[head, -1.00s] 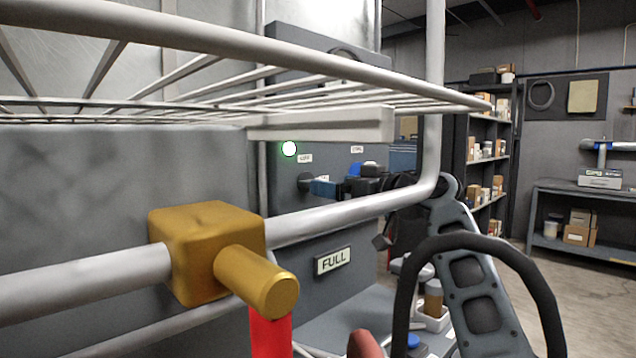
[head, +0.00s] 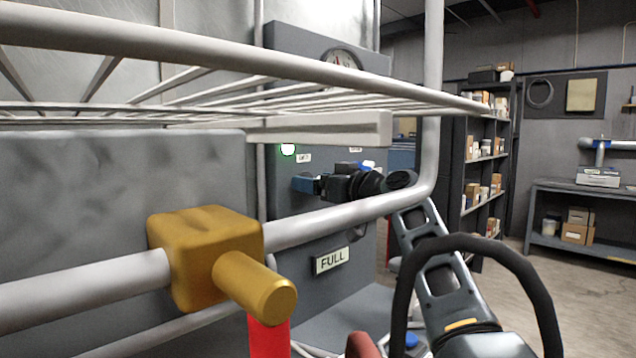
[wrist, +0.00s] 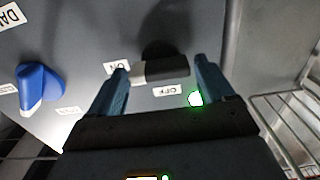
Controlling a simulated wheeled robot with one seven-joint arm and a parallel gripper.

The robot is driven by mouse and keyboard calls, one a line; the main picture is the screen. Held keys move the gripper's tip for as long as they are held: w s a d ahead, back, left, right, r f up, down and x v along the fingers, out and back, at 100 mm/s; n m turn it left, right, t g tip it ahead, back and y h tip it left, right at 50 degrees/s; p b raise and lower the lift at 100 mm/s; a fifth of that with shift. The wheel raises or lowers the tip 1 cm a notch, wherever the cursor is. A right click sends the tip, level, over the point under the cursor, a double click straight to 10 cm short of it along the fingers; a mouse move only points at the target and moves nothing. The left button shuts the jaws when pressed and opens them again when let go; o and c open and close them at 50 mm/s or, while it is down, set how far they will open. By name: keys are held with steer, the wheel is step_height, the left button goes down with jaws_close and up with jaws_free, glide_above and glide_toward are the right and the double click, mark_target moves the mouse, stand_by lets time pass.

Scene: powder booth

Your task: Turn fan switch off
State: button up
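A black switch knob with a white tip (wrist: 160,72) is on the grey panel in the wrist view. Its white tip points left, toward the ON label (wrist: 117,67); the OFF label (wrist: 167,90) is below it. My gripper (wrist: 161,68) is open, with one blue finger at each end of the knob. Whether the fingers touch it I cannot tell. In the head view my gripper (head: 308,184) is in front of the control panel (head: 283,172) and hides the knob. A green light (head: 288,149) is lit on the panel; it also shows in the wrist view (wrist: 195,98).
A blue knob (wrist: 38,85) is beside the black one. A wire rack (head: 330,127) hangs above my arm, and a pale rail (head: 330,218) with a yellow clamp (head: 205,258) runs below in front. A FULL sign (head: 332,260) is under the panel.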

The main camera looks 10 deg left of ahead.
steer(key=c, duration=0.8)
steer(key=shift+o, duration=0.2)
